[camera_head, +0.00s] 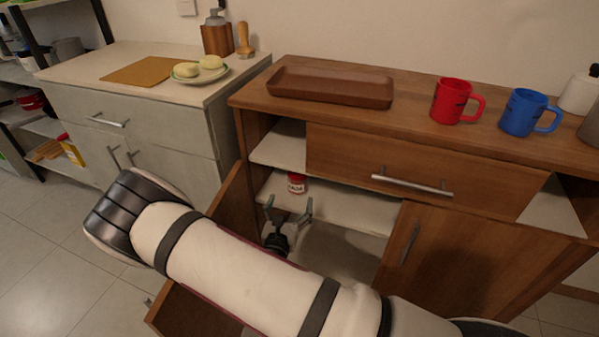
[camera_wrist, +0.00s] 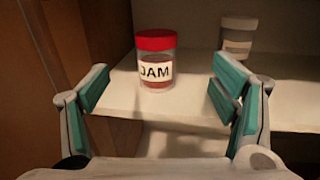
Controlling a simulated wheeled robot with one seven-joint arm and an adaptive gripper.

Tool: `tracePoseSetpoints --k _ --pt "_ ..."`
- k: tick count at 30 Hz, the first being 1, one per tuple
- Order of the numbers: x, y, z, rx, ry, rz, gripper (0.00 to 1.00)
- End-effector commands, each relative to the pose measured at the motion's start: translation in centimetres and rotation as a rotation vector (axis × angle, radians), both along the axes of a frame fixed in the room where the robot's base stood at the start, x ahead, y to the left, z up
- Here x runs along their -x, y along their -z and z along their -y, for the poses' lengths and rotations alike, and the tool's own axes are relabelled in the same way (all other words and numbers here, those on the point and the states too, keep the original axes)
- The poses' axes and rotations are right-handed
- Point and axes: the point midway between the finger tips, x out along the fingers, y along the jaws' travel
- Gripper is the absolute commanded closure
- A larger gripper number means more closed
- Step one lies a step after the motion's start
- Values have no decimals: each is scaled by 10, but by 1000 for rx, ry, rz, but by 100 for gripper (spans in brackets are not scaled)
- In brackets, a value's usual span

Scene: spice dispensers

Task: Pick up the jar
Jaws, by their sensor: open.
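The jar (camera_wrist: 156,62) has a red lid and a white label reading JAM. It stands upright on a white shelf (camera_wrist: 185,104) inside the wooden cabinet. In the head view the jar (camera_head: 296,184) shows small on the shelf, just beyond my gripper (camera_head: 289,207). In the wrist view my gripper (camera_wrist: 161,92) is open and empty, with one teal-padded finger on each side of the picture. The jar stands ahead of the fingers, between them and nearer the left one in the picture, touching neither.
A grey-lidded container (camera_wrist: 237,38) stands behind the jar to its right. The cabinet's left door (camera_head: 229,193) is open beside my arm; its right door (camera_head: 445,262) is shut. A brown tray (camera_head: 330,88), a red mug (camera_head: 452,101) and a blue mug (camera_head: 525,111) stand on top.

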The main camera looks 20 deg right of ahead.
Motion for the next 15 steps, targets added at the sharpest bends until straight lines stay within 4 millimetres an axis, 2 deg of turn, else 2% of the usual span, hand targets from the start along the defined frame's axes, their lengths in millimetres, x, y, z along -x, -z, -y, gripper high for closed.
tracePoseSetpoints --k 5,15 --pt "-8 11 -3 20 -41 -21 20" --pt "-62 12 23 19 -39 -19 20"
